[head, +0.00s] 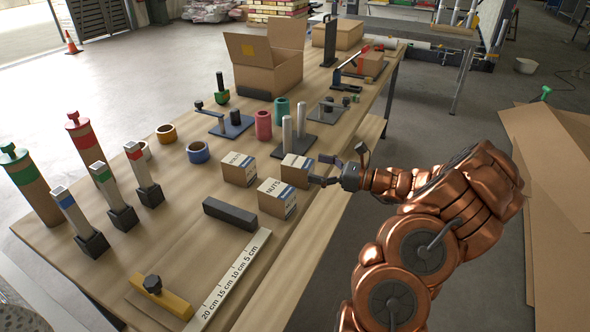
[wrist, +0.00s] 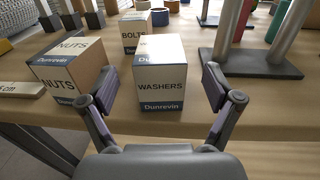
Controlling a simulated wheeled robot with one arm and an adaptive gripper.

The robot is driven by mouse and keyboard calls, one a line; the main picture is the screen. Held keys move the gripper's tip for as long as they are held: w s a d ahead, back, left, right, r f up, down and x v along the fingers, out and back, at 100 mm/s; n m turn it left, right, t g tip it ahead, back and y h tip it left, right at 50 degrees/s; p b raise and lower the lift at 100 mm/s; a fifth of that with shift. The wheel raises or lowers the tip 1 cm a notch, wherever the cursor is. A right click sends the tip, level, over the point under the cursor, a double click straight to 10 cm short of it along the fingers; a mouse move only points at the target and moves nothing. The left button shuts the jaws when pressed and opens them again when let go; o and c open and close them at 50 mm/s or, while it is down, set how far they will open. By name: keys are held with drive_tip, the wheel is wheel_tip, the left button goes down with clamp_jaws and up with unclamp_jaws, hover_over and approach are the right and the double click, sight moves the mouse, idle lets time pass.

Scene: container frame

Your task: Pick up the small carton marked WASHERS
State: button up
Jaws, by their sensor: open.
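The small carton marked WASHERS (wrist: 160,80) stands upright on the table in the wrist view, centred between the two fingers of my gripper (wrist: 162,96). My gripper is open, with a finger on either side of the carton's front; I see a gap at each side and no clear contact.
The NUTS carton (wrist: 68,69) stands close on the left, and the BOLTS carton (wrist: 136,33) stands behind. A dark-based stand with two grey posts (wrist: 256,62) is at the right. The table's front edge is just below the carton.

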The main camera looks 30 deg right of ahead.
sight(298, 161)
drive_tip(key=shift+p+x, duration=0.65)
drive_tip(key=shift+x, duration=2.4)
drive_tip(key=c, duration=1.5)
